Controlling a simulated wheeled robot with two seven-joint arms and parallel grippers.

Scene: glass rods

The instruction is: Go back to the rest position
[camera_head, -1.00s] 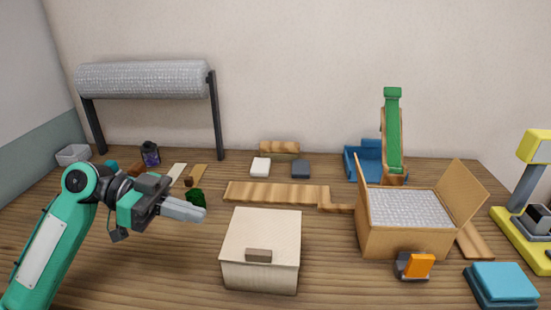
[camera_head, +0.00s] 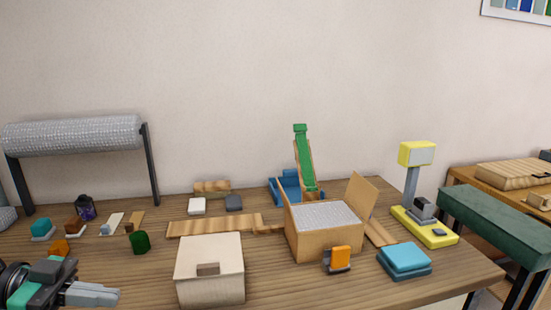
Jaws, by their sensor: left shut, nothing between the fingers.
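My left gripper (camera_head: 98,295) is at the lower left of the head view. Its grey fingers are shut with nothing between them, and they point right. It is in front of the small orange block and to the left of the cream box (camera_head: 210,270), apart from both. Most of my left arm is cut off by the frame's edge. My right gripper is out of view. No glass rods can be made out.
An open cardboard box (camera_head: 320,240) with bubble wrap holds the table's middle right. An orange tape dispenser (camera_head: 339,259), blue pads (camera_head: 404,259) and a yellow device (camera_head: 425,227) are near it. A bubble-wrap roll (camera_head: 75,134) stands back left. A green bench (camera_head: 510,225) stands right.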

